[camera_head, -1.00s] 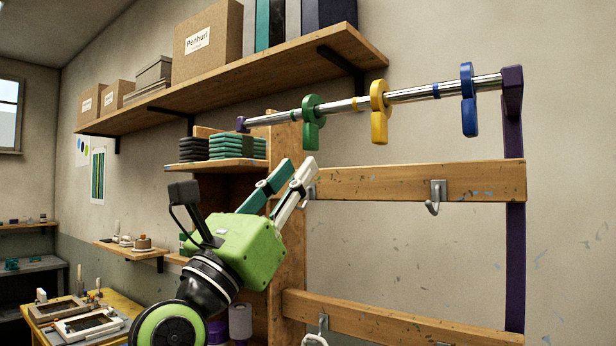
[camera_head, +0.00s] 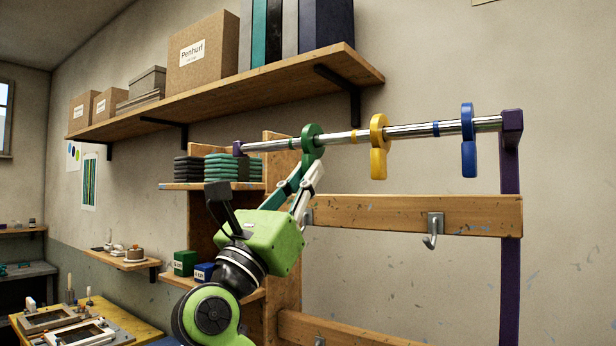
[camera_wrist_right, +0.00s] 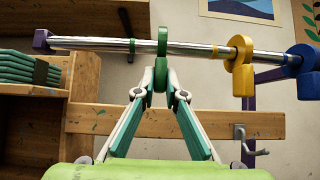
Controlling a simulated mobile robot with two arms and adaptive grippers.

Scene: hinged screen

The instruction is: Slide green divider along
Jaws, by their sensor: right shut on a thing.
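The green divider (camera_head: 311,142) hangs by its ring on a metal rail (camera_head: 400,131), left of the yellow divider (camera_head: 378,147) and the blue divider (camera_head: 468,141). My right gripper (camera_head: 311,166) reaches up from below and is shut on the divider's lower tab. The right wrist view also shows the green divider (camera_wrist_right: 161,62) with a fingertip on each side of its tab. Green, yellow and blue bands mark the rail; the green band (camera_head: 292,143) is a little left of the green divider. My left gripper is not in view.
Purple end pieces (camera_head: 512,122) hold the rail in front of the wall. A wooden board with a metal hook (camera_head: 433,230) runs below it. A long shelf with boxes (camera_head: 204,49) is above left. Stacked green pads (camera_head: 222,167) stand left of the rail.

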